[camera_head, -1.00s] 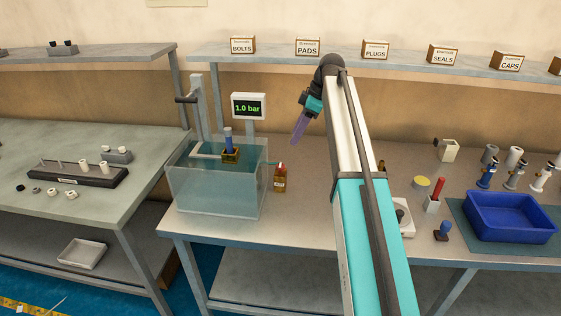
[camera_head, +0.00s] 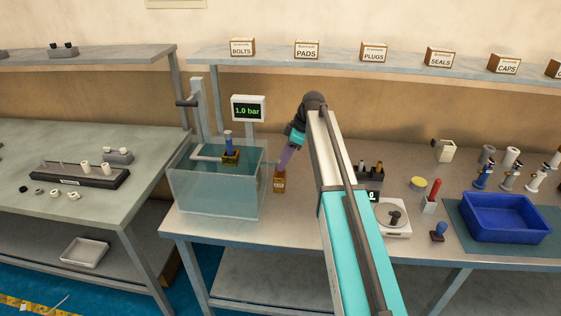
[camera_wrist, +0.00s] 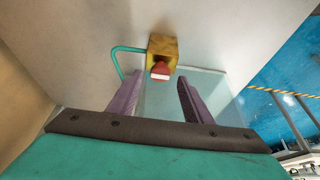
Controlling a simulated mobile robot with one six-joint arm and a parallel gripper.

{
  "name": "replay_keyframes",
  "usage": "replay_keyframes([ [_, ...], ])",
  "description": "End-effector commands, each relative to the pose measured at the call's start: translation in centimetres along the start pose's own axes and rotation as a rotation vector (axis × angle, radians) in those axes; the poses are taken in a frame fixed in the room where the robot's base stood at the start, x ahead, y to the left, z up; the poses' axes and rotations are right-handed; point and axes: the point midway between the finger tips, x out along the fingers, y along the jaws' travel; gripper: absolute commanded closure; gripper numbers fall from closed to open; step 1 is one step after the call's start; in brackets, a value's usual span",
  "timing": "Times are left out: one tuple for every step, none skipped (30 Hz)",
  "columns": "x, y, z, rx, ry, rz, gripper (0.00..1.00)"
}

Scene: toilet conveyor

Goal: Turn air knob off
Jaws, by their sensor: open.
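The air knob is a small red knob (camera_wrist: 160,71) on a yellow block (camera_wrist: 163,47) with a teal hose, seen at the upper middle of the wrist view. In the head view the block (camera_head: 279,184) stands on the bench just right of the water tank. The knob's turn position is too small to tell. My gripper (camera_head: 281,168) has purple fingers pointing down, just above the block. In the wrist view my gripper (camera_wrist: 159,82) is open and empty, its fingers spread to either side below the knob. The display (camera_head: 248,110) reads 1.0 bar.
The clear water tank (camera_head: 215,196) stands close left of the block, holding a blue-topped part on a yellow base (camera_head: 230,156). A white scale (camera_head: 388,222), a yellow disc (camera_head: 418,184) and a blue bin (camera_head: 503,232) are to the right. Bench between block and tank is narrow.

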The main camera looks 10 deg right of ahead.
Motion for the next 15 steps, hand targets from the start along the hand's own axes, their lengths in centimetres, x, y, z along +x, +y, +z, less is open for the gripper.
replay_keyframes([
  [0.4,0.0,-0.1,0.0,0.0,-0.001,0.55],
  [0.7,0.0,-0.1,-0.001,0.0,-0.001,0.55],
  [1.0,0.0,-0.1,-0.001,0.0,-0.001,0.55],
  [1.2,0.0,-0.1,-0.001,0.0,-0.001,0.55],
  [1.4,-0.1,-0.1,-0.001,0.0,-0.001,0.55],
  [1.6,-0.1,-0.1,-0.001,0.0,-0.001,0.55],
  [1.8,-0.1,-0.1,-0.001,0.0,-0.001,0.55],
  [1.9,0.0,-0.1,-0.001,0.0,-0.001,0.55],
  [2.0,0.0,-0.1,-0.001,0.0,0.0,0.55],
  [2.0,0.0,-0.1,-0.002,0.0,0.0,0.55],
  [2.1,0.0,-0.1,-0.002,0.0,0.0,0.55],
  [2.1,0.0,-0.1,-0.002,0.0,0.0,0.55],
  [2.1,0.0,-0.1,-0.002,0.0,0.0,0.55],
  [2.1,0.0,-0.1,-0.002,0.0,0.0,0.55],
  [2.1,0.0,-0.1,-0.002,0.0,0.0,0.55],
])
